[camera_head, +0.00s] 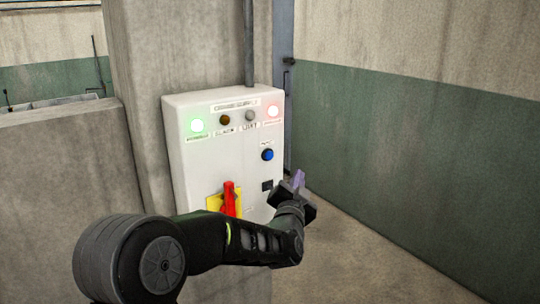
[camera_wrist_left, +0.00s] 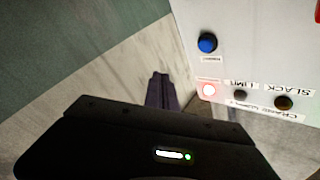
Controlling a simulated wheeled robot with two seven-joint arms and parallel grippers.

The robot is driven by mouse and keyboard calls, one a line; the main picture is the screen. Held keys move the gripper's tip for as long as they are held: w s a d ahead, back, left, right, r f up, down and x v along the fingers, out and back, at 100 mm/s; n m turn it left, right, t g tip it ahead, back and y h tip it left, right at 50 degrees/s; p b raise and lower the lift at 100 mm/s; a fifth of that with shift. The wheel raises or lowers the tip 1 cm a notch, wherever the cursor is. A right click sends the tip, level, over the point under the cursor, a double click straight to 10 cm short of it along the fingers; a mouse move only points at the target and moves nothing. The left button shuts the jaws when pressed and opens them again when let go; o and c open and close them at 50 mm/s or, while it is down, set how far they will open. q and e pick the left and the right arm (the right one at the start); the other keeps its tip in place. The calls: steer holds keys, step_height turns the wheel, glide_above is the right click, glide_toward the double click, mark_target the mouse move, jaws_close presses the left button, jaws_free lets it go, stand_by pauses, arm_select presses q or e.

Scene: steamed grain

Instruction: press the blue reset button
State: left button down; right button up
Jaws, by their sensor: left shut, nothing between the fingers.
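The blue button (camera_head: 267,155) sits on the right part of the front of a white control box (camera_head: 190,170). It also shows in the left wrist view (camera_wrist_left: 207,43), where the box appears upside down. My left gripper (camera_head: 298,179) is shut and empty, below and to the right of the button in the head view, apart from it. In the left wrist view its closed fingers (camera_wrist_left: 161,90) point up the picture, left of the box's edge. My right gripper is not in view.
The box carries a lit green lamp (camera_head: 197,125), a lit red lamp (camera_head: 273,111) and a red rotary handle (camera_head: 230,198) on a yellow plate. A concrete pillar (camera_head: 150,60) stands behind the box. A green and grey wall (camera_head: 420,140) runs along the right, with open floor before it.

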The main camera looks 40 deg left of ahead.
arm_select(q)
steer(key=shift+s+a+r, duration=0.15)
steer(key=shift+a+r, duration=0.15)
steer(key=shift+r, duration=0.25)
steer(key=shift+a, duration=0.1)
steer(key=b, duration=0.2)
glide_toward(274, 162)
steer(key=w+d+r, duration=0.1)
steer(key=w+r, duration=0.2)
steer(key=r, duration=0.1)
steer(key=shift+w+a+b, duration=0.3)
steer(key=shift+a, duration=0.1)
stand_by(1.4)
steer(key=shift+w+a+b, duration=0.15)
steer(key=shift+a+b, duration=0.2)
steer(key=shift+b, duration=0.1)
